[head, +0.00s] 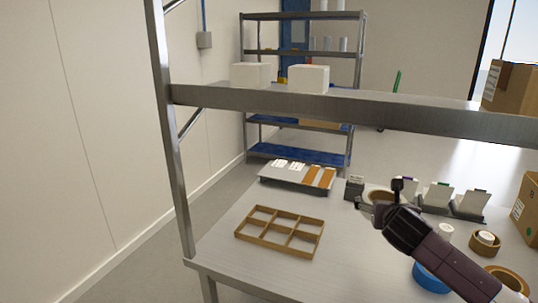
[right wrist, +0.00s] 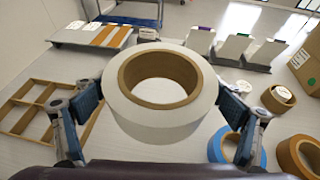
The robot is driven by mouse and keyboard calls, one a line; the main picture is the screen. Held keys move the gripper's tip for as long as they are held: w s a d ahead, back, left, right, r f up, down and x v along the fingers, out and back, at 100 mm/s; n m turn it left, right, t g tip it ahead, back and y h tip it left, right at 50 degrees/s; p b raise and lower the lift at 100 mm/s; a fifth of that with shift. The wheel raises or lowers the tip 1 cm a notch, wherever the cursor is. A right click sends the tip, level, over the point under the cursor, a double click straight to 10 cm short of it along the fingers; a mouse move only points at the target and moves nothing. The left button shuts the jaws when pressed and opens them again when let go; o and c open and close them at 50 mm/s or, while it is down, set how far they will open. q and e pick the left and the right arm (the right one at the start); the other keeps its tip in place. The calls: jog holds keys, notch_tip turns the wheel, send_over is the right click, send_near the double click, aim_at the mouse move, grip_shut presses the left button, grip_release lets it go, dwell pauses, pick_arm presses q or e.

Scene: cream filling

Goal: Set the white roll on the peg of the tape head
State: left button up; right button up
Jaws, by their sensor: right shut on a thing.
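The white roll (right wrist: 160,130), with a brown cardboard core, is clamped between the two fingers of my right gripper (right wrist: 162,103). In the right wrist view its open hole faces up toward the camera. In the head view my right gripper (head: 380,208) is over the table and partly hides the roll (head: 379,194). A small grey block-like device (head: 354,188), probably the tape head, stands just left of and behind the roll. It shows beyond the roll in the right wrist view (right wrist: 148,34). I cannot make out its peg. My left gripper is not in view.
A wooden divided tray (head: 281,231) lies empty at the left. A flat grey tray (head: 297,176) with white and orange strips is behind it. White card stands (head: 437,195), a blue roll (head: 428,277) and brown rolls (head: 485,243) are at the right. A shelf beam (head: 330,106) crosses above.

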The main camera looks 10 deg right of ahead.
jog(key=s+a+f+n+y, duration=0.1)
jog(key=s+a+f, duration=0.35)
jog(key=a, duration=0.35)
jog(key=s+a+f+y, duration=0.1)
jog(key=s+a+f, duration=0.2)
jog(key=s+a, duration=0.35)
jog(key=s+a+r+m+h, duration=0.1)
jog(key=s+a, duration=0.3)
jog(key=s, duration=0.4)
jog(key=s+a+r+m+h, duration=0.1)
jog(key=s+a+r, duration=0.1)
jog(key=s+a, duration=0.3)
jog(key=s, duration=0.3)
jog(key=shift+s+r+g+h, duration=0.15)
jog(key=shift+s+g+h, duration=0.15)
jog(key=shift+s+h, duration=0.1)
jog(key=shift+w+d, duration=0.1)
jog(key=shift+w, duration=0.05)
